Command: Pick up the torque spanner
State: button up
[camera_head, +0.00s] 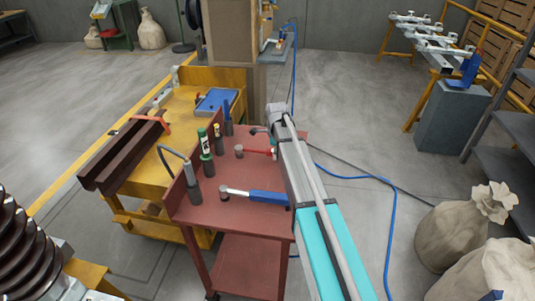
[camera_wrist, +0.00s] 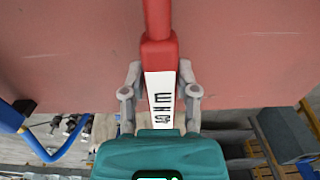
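A red-handled tool with a grey round head, which looks like the torque spanner (camera_head: 257,151), lies on the red cart top near its right edge. In the wrist view its red handle with a white, dark-marked label (camera_wrist: 160,95) runs straight down the middle. My gripper (camera_wrist: 160,75) has one grey finger on each side of this handle, with the tips very close to it. Whether they press on it cannot be told. In the head view my arm hides the handle's right end and most of the gripper.
The red cart (camera_head: 235,230) also holds a blue-handled tool (camera_head: 268,197) and several upright tools in holders along its left side. A yellow bench (camera_head: 185,105) with brown beams (camera_head: 125,150) and a blue tray (camera_head: 215,100) stands behind. Blue hose (camera_head: 391,230) crosses the floor at right.

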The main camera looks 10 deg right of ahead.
grip_shut()
jog(key=shift+r, duration=0.1)
notch_tip(320, 180, up, 3)
jog(key=p, duration=0.3)
jog(key=shift+r+p, duration=0.15)
jog(key=shift+p, duration=0.15)
jog(key=s+a+r+p, duration=0.1)
jog(key=s+r+p, duration=0.8)
jog(key=s, duration=0.5)
jog(key=shift+a+r, duration=0.2)
jog(key=shift+r, duration=0.05)
jog(key=shift+w, duration=0.15)
dwell(0.3)
